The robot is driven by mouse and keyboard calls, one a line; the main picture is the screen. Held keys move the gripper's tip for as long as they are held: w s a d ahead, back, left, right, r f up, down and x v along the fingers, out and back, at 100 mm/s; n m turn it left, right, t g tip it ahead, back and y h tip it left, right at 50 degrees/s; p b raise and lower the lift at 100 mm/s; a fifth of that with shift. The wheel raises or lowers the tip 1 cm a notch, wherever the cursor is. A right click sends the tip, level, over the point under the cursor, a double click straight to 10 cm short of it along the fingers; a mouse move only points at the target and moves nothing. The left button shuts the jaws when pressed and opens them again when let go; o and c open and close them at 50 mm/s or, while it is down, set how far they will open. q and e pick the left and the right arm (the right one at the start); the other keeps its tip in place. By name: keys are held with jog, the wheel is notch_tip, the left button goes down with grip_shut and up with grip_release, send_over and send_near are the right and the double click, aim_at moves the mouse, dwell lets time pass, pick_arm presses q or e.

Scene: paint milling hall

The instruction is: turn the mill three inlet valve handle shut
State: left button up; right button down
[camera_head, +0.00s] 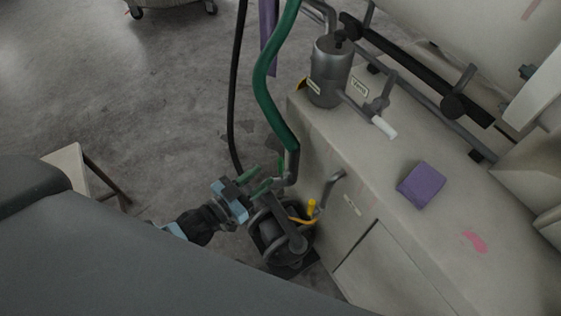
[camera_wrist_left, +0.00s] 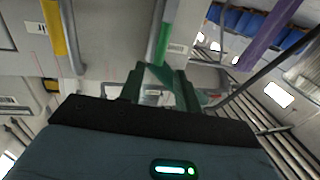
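My left gripper (camera_head: 266,180) has green fingers that stand apart with a gap between them. It is beside a grey pipe elbow at the lower end of a green hose (camera_head: 264,85). A small green handle (camera_head: 281,164) sits by this elbow, just past the fingertips; I take it for the inlet valve handle. In the left wrist view, a green lever-like piece (camera_wrist_left: 166,43) stands ahead of the fingers (camera_wrist_left: 160,85). Whether the fingers touch it, I cannot tell. No label names mill three legibly. My right gripper is not in view.
A dark pump-like unit (camera_head: 272,235) with a yellow fitting (camera_head: 311,207) is just below the gripper. A black cable (camera_head: 235,100) hangs near the green hose. Open floor (camera_head: 130,100) lies left.

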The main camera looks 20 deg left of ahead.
aim_at(280, 174)
pick_arm(q)
jog(key=shift+x, duration=3.85)
grip_shut()
